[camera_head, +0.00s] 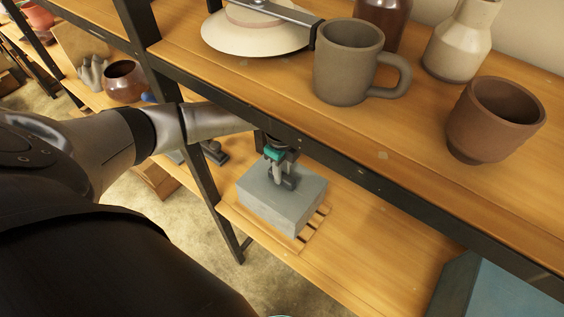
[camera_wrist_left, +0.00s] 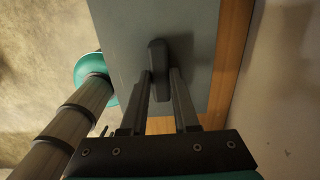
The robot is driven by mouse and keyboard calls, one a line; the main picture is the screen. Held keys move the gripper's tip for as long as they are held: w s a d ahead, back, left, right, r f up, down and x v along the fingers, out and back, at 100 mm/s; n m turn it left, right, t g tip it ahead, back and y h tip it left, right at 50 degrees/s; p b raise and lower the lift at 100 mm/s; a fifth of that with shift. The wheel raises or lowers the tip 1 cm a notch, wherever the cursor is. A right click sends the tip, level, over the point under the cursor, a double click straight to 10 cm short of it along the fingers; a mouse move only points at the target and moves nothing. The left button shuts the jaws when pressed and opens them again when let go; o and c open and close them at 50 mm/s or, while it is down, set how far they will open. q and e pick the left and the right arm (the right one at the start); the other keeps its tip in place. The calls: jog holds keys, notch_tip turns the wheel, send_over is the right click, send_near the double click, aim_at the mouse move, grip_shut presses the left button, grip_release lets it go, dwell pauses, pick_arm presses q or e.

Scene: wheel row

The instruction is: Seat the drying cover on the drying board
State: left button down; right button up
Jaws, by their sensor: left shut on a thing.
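The drying cover (camera_head: 272,208) is a grey box with a dark handle on its flat top. My left gripper (camera_head: 281,180) is shut on that handle from above. In the left wrist view the fingers of my left gripper (camera_wrist_left: 160,78) stand on both sides of the dark handle, over the grey top of the cover (camera_wrist_left: 125,30). The drying board (camera_head: 302,240), pale slatted wood, shows below the cover along its front and right edges. The cover hides the rest of the board. I cannot tell whether they touch. My right gripper is not in view.
The upper shelf (camera_head: 290,92) overhangs the work spot, with a grey mug (camera_head: 345,65), a brown cup (camera_head: 490,120) and a hat (camera_head: 250,32) on it. A dark shelf post (camera_head: 200,185) stands left. The lower shelf (camera_head: 365,225) is clear right of the board; a blue-grey object (camera_head: 500,290) stands farther right.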

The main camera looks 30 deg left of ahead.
pick_arm(q)
jog(key=shift+p, duration=0.4)
jog(key=shift+f+b, duration=0.65)
jog(key=shift+f, duration=0.45)
dwell(1.2)
jog(key=shift+p, duration=0.35)
dwell(0.5)
jog(key=shift+f, duration=0.4)
dwell(0.5)
dwell(0.6)
dwell(0.5)
jog(key=c, duration=0.8)
grip_release()
jog(key=shift+r+p, duration=0.15)
jog(key=shift+p, duration=0.2)
